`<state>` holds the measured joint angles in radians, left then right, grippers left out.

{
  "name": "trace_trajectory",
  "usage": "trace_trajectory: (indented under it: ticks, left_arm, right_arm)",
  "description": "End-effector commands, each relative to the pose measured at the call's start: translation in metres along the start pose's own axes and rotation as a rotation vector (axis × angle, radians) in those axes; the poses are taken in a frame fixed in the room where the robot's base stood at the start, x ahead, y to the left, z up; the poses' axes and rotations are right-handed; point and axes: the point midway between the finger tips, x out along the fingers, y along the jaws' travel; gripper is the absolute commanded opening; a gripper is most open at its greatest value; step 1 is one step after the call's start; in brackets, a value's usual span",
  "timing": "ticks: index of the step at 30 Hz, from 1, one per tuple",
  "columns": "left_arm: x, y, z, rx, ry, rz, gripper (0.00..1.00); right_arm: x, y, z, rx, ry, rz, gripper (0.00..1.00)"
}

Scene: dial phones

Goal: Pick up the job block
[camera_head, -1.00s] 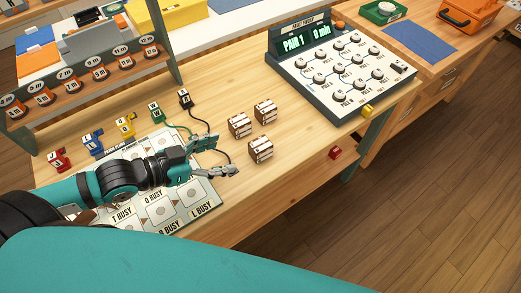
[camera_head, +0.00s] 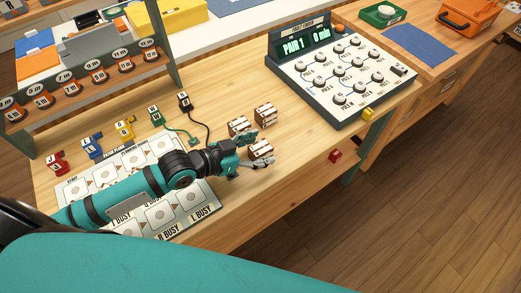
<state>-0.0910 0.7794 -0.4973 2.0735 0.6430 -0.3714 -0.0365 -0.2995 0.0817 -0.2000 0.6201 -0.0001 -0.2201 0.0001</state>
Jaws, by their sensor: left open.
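Three brown-and-white job blocks stand close together on the wooden bench: one at the back right (camera_head: 265,114), one at the left (camera_head: 238,125) and one nearest the front (camera_head: 262,147). My left gripper (camera_head: 260,146) is open at the front block, with one finger on its far side and the other on its near side. The fingers partly cover this block and the lower part of the left block. I cannot tell whether they touch either. My right gripper is not in view.
A console (camera_head: 340,70) with knobs and a "PAIR 1" display stands at the back right. A board with printed cells (camera_head: 205,195) lies under my left arm. Coloured lettered plugs (camera_head: 92,147) stand along its back edge. Bare bench lies right of the blocks.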

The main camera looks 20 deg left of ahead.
Motion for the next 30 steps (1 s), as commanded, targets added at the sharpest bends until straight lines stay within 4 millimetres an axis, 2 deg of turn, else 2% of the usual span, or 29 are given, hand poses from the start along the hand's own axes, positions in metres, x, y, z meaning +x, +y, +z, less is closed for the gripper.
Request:
trace_trajectory:
  ticks: [3,10,24,30]
  left_arm:
    - [0.0089,0.0001,-0.0002,0.000,-0.001,0.000,0.69]
    - [0.0096,0.0003,0.0003,0.001,-0.001,0.000,0.69]
    - [0.0093,0.0002,0.0001,0.001,0.000,0.000,0.09]
    - [0.0092,0.0001,-0.0005,0.001,0.001,0.000,0.08]
  right_arm:
    - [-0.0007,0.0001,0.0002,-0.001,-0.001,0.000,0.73]
    - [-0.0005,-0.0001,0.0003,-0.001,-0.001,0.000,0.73]
    - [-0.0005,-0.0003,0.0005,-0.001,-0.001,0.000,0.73]
    - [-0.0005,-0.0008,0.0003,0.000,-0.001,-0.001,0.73]
